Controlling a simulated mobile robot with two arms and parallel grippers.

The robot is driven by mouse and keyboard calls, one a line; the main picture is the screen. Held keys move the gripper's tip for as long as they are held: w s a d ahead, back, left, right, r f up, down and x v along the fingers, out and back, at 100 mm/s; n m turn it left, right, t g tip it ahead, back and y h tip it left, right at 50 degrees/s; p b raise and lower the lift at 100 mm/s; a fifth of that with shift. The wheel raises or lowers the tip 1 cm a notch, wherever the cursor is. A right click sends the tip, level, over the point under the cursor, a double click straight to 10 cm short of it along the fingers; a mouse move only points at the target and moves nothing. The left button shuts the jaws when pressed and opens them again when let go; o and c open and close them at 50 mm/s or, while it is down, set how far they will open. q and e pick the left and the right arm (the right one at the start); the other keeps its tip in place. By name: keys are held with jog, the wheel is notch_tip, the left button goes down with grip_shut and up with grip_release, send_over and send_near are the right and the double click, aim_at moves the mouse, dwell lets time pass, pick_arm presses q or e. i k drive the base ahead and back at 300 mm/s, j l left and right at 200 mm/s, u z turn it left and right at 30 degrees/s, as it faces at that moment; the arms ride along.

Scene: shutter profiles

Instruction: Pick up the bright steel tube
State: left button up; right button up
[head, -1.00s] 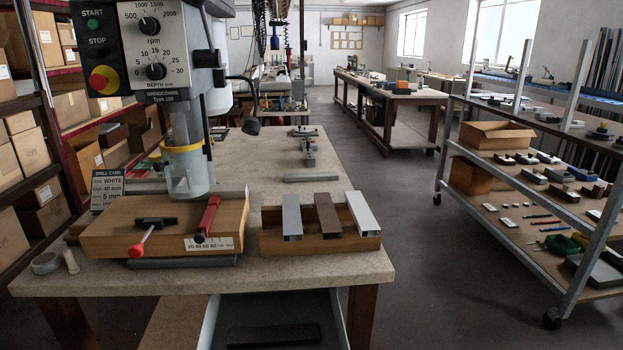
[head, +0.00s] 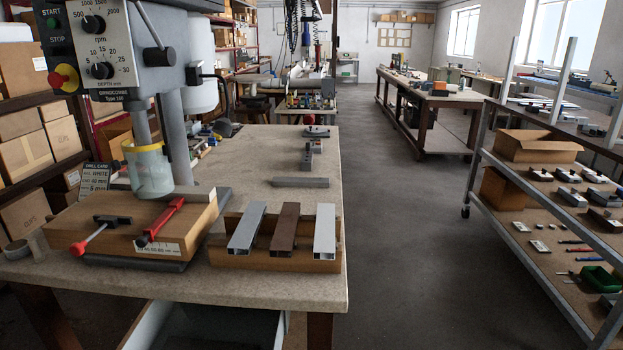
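Three square hollow profiles lie side by side across a wooden rack on the workbench: a grey metallic one (head: 247,229) at left, a brown one (head: 285,229) in the middle and a white one (head: 325,231) at right. Their open ends face me. A plain grey bar (head: 300,182) lies crosswise on the bench behind the rack. I cannot tell for sure which is the bright steel tube; the left profile and the bar both look like grey metal. Neither of my grippers is in view.
The wooden rack (head: 222,259) stands near the front edge of the workbench (head: 262,283). Left of it is a drill press (head: 150,170) with a wooden block and red-handled clamps. A shelf trolley (head: 500,170) stands at right. Open floor (head: 410,230) lies between.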

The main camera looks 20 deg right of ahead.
aim_at(278, 181)
jog(key=i+l+u, duration=0.2)
jog(key=l+u, duration=0.2)
jog(key=l, duration=0.7)
jog(key=l+u, duration=0.4)
jog(key=l, duration=0.75)
jog(key=k+l+u, duration=0.1)
jog(key=l+u, duration=0.3)
jog(key=l, duration=0.75)
